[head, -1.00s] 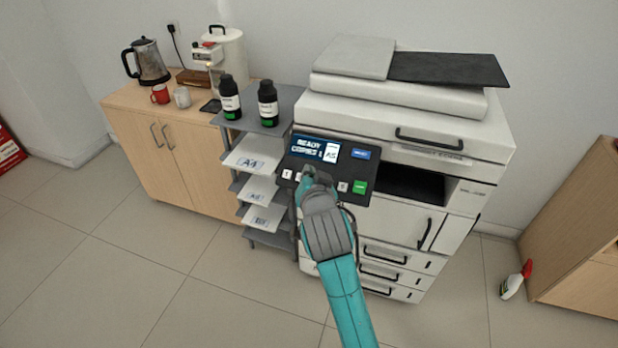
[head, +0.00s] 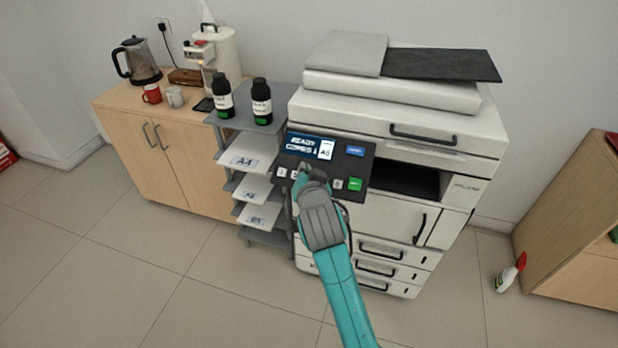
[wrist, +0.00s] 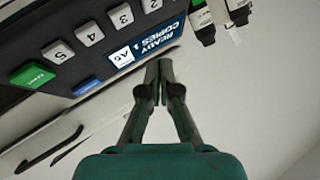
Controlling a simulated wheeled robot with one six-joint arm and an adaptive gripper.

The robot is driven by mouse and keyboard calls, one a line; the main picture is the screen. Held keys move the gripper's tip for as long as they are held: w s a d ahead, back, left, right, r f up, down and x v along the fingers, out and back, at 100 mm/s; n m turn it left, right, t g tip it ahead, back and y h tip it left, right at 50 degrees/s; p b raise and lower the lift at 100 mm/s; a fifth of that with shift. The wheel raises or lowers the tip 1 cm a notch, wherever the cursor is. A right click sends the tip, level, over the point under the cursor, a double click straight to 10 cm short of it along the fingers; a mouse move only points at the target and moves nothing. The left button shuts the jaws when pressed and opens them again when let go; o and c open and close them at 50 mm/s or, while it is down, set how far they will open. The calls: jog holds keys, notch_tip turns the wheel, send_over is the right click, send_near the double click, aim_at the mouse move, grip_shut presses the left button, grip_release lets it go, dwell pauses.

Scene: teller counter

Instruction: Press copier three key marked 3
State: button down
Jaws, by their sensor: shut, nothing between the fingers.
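The copier's dark control panel (head: 346,150) faces me, its screen (head: 303,145) reading READY, COPIES 1, A5. In the wrist view the white key marked 3 (wrist: 120,14) lies in the key row between keys 2 (wrist: 150,4) and 4 (wrist: 89,33). In the head view my gripper hides the middle of that row, including key 3. My gripper (head: 305,172) is shut and empty, its tips in front of the panel near the row. In the wrist view the closed fingertips (wrist: 160,68) show beside the screen's edge, apart from key 3 in the picture; contact cannot be told.
The panel also has a green start key (head: 355,184) and a blue key (head: 355,151). A grey shelf (head: 270,121) with paper stacks and two black bottles stands left of the copier (head: 400,125). A spray bottle (head: 509,274) stands on the floor at right.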

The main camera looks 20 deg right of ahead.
jog(key=shift+w+d+f, duration=0.25)
jog(key=shift+w+f, duration=0.1)
jog(key=shift+f, duration=0.3)
jog(key=shift+w+d+f, duration=0.25)
jog(key=shift+w+f, duration=0.05)
jog(key=shift+f, duration=0.35)
jog(key=shift+w+d+f, duration=0.25)
jog(key=shift+w+f, duration=0.1)
jog(key=shift+f, duration=0.3)
jog(key=shift+w+d+f, duration=0.25)
jog(key=shift+w+f, duration=0.1)
jog(key=shift+f, duration=0.4)
dwell(1.0)
jog(key=shift+r, duration=0.1)
jog(key=shift+s+a+r, duration=0.25)
jog(key=shift+s+r, duration=0.1)
jog(key=shift+r, duration=0.3)
jog(key=r, duration=0.1)
jog(key=s+a+r, duration=0.1)
jog(key=r, duration=0.1)
jog(key=s+r, duration=0.1)
jog(key=shift+s+a+r, duration=0.1)
jog(key=shift+a+r, duration=0.05)
jog(key=shift+a, duration=0.15)
dwell(0.9)
